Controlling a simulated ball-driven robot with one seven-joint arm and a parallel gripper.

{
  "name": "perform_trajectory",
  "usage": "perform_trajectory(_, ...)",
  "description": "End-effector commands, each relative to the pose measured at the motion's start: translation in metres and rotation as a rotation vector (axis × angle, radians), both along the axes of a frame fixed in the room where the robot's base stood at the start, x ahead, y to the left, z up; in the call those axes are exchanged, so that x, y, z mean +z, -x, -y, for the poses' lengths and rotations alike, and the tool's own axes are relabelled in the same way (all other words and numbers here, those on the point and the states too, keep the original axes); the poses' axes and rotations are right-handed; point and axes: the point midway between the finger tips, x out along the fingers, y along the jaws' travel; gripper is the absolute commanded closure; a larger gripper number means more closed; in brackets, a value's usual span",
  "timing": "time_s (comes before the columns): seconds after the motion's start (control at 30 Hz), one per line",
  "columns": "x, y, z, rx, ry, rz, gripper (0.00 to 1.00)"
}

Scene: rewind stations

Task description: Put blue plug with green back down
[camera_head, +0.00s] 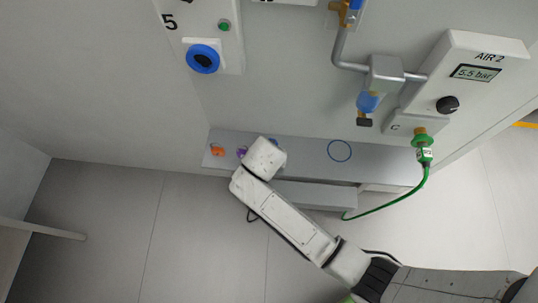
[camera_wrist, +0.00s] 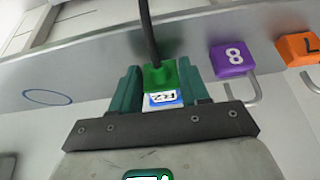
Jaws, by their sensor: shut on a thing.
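The plug (camera_wrist: 160,76) has a green back, a black cable running up from it, and a white label with blue on its body. My gripper (camera_wrist: 161,86) is shut on it, with one dark green finger on each side of the plug. The plug's lower end is hidden behind the gripper in the wrist view.
A purple block marked 8 (camera_wrist: 232,58) and an orange block (camera_wrist: 299,48) sit along the ledge with hooks below. A green hose (camera_head: 400,205) hangs from a connector (camera_head: 424,150) under the AIR 2 panel (camera_head: 474,55). The ring's inside is empty.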

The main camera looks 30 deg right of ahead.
Motion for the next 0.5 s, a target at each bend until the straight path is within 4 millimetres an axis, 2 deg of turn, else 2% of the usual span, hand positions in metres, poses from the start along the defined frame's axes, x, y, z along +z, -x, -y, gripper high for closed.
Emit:
perform_trajectory(0.2, -0.0034, 0.0001, 0.0, 0.001, 0.0, 0.0, 0.91)
perform_trajectory(0.23, -0.0035, 0.0003, 0.0, 0.001, 0.0, 0.0, 0.54)
perform_trajectory(0.5, -0.0028, 0.0004, 0.0001, 0.0, 0.0, -0.002, 0.29)
